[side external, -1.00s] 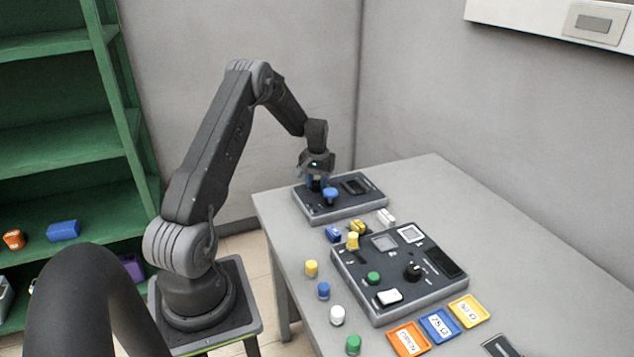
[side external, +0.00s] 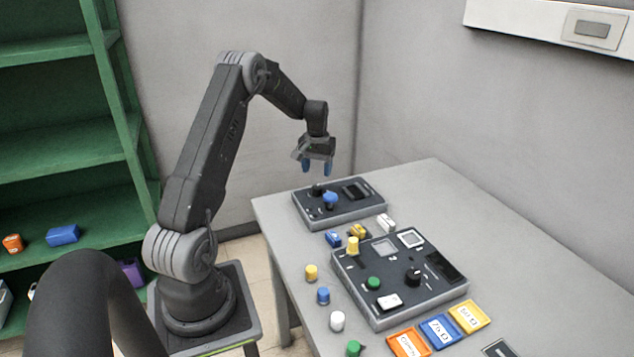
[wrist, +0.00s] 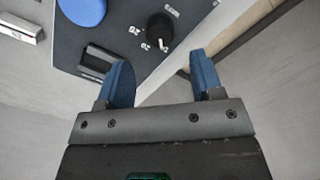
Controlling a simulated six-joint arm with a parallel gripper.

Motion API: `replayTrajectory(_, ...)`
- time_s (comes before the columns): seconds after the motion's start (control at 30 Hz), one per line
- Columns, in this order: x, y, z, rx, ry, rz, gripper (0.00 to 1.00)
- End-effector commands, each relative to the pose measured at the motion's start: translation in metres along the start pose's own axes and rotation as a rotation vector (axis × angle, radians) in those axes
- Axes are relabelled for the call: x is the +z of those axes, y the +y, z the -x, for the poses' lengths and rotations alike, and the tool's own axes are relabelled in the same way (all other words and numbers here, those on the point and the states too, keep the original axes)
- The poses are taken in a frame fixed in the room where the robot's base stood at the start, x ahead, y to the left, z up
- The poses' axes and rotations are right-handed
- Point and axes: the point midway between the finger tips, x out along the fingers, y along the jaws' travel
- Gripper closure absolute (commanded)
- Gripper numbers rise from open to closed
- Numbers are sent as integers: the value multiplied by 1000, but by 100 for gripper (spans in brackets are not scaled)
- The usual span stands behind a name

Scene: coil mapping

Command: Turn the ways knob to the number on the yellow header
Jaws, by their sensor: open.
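My gripper (side external: 316,169) is open and empty above the back left of the far panel (side external: 362,207). In the wrist view, its blue fingers (wrist: 162,80) stand apart. A black knob (wrist: 158,26) with small printed labels around it lies beyond the fingertips, untouched. Its pale pointer mark faces the gripper side, toward the lower edge of the picture. This black knob (side external: 317,189) is small in the side view. Which label the pointer meets is too small to tell. A yellow block (side external: 357,230), perhaps the header, lies between the two panels; I cannot read a number on it.
A blue knob (side external: 330,199) stands beside the black knob. Blue (side external: 333,239) and white (side external: 385,221) blocks flank the yellow one. The near panel (side external: 400,318) carries another black knob (side external: 413,277). Several coloured caps and label trays lie around it.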

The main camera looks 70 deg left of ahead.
Motion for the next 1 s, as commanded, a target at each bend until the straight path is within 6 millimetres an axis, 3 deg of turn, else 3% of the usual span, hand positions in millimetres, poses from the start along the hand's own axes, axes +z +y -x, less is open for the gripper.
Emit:
replayTrajectory(0.1, -1, 0, 28, 0, 5, 0, 40)
replayTrajectory(0.3, 0, 0, 59, 0, 2, 0, 40)
replayTrajectory(0.5, 0, 0, 71, 0, 0, 0, 40)
replayTrajectory(0.83, 1, 2, 73, 0, 2, -3, 40)
replayTrajectory(1.0, 22, 35, 103, 0, 43, -66, 40)
